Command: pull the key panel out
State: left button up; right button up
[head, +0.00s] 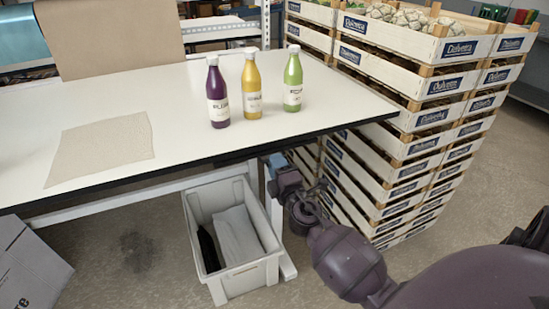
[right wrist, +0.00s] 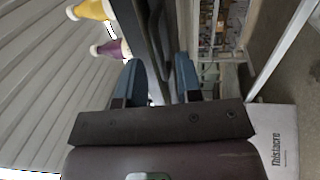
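My right gripper (head: 280,168) is at the underside of the white table's front edge, beside the right end of the grey bin. In the right wrist view, its two blue fingers (right wrist: 158,80) stand apart. A dark strip (right wrist: 158,35) runs into the gap between them. It lies along the table edge, and I cannot tell whether it is the key panel or only the edge. I see no clear contact between fingers and strip. No key panel can be made out in the head view. My left gripper is not in view.
The white table (head: 330,105) holds a purple bottle (head: 217,95), a yellow bottle (head: 252,88), a green bottle (head: 292,82) and a paper sheet (head: 100,148). A grey bin (head: 242,268) stands below. Stacked crates (head: 400,150) stand close right of my gripper.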

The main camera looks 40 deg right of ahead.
jog(key=shift+x, duration=1.4)
grip_shut()
